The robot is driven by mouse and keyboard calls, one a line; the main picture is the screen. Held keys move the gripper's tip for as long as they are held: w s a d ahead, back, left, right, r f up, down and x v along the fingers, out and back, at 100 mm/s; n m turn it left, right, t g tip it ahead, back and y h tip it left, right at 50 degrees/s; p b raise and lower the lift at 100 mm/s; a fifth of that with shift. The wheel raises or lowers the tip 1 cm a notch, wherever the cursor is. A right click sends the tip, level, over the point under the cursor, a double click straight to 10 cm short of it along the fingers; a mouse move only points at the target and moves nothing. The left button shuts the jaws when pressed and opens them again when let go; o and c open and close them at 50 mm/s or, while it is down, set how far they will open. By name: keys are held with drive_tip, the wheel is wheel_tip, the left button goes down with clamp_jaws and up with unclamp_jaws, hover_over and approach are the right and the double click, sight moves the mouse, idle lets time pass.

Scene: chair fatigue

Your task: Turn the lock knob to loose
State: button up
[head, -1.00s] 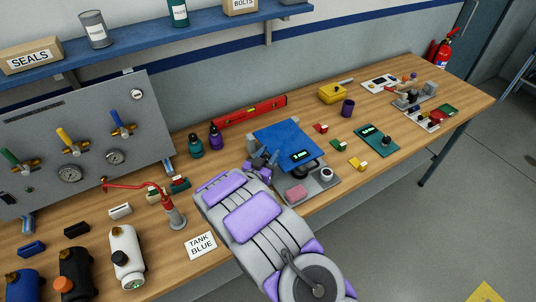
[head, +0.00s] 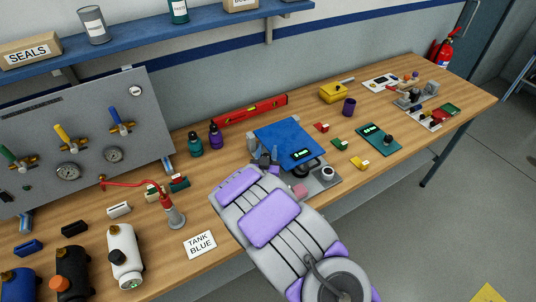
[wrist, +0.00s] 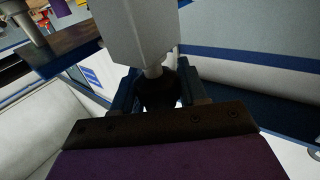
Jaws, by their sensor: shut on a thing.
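In the wrist view, a dark round knob (wrist: 157,92) sits under a pale grey post and between the fingers of my gripper (wrist: 157,86). I take it as the lock knob; its marking does not show. My gripper is shut on it. In the head view, my gripper (head: 268,160) is at the left front of a bench device with a blue plate (head: 285,135) and a lit display. My own arm hides the knob there.
A red level (head: 250,110) lies behind. A red-handled tool (head: 172,210) stands left of my arm.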

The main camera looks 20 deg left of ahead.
drive_tip(key=n+g+y, duration=0.1)
drive_tip(key=n+y, duration=0.1)
drive_tip(key=y, duration=0.1)
drive_tip(key=n+g+y+p, duration=0.1)
drive_tip(key=n+y, duration=0.1)
drive_tip(key=y, duration=0.1)
drive_tip(key=shift+s+a+g, duration=0.1)
drive_tip(key=shift+a+g, duration=0.1)
drive_tip(key=shift+g, duration=0.2)
drive_tip(key=n+g+y, duration=0.2)
drive_tip(key=y, duration=0.1)
drive_tip(key=n+g+y+p, duration=0.1)
drive_tip(key=n+g, duration=0.1)
drive_tip(key=shift+s+a, duration=0.25)
drive_tip(key=shift+s+a+n+g+y, duration=0.1)
drive_tip(key=shift+s+n+g+y, duration=0.05)
drive_tip(key=shift+n+g+y, duration=0.8)
drive_tip(key=shift+g, duration=0.45)
drive_tip(key=o, duration=1)
drive_tip(key=shift+a, duration=0.15)
drive_tip(key=shift+c, duration=0.2)
